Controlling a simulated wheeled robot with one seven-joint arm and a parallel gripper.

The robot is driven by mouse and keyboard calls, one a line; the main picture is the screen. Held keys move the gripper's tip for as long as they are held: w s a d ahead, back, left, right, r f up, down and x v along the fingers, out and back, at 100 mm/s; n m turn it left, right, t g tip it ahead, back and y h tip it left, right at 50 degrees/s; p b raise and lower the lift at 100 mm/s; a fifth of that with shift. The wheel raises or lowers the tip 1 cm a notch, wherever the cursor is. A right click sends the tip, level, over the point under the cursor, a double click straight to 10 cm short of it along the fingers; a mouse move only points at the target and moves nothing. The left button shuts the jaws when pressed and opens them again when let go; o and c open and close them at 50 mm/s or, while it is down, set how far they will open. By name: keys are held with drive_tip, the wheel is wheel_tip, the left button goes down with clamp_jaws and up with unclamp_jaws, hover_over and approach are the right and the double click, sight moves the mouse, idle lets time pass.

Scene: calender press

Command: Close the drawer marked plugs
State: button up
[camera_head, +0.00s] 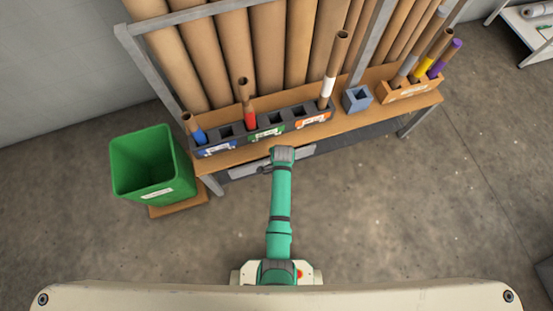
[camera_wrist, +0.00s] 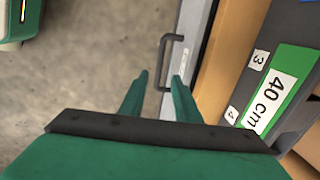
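The grey drawer front (camera_head: 243,171) shows below the wooden table's front edge in the head view, partly covered by my arm. No plugs marking can be read on it. In the wrist view, the drawer front (camera_wrist: 194,30) runs along the table edge and carries a dark bar handle (camera_wrist: 164,50). My gripper (camera_wrist: 159,76) is open, its two green fingers apart. The handle bar appears between the fingertips; I cannot tell whether they touch it. In the head view, my wrist hides most of the gripper. How far the drawer stands out is unclear.
On the wooden table (camera_head: 250,153) stand dark holders (camera_head: 265,133) with tubes, a blue-grey box (camera_head: 357,98) and an orange holder (camera_head: 409,91). A green bin (camera_head: 146,166) stands left. A green 40 cm label (camera_wrist: 272,88) is near the gripper. The floor right of my arm is clear.

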drive_tip(key=f, duration=0.2)
drive_tip(key=w+f, duration=0.1)
drive_tip(key=f, duration=0.4)
drive_tip(key=shift+w+a+f, duration=0.15)
drive_tip(key=shift+a, duration=0.1)
clamp_jaws()
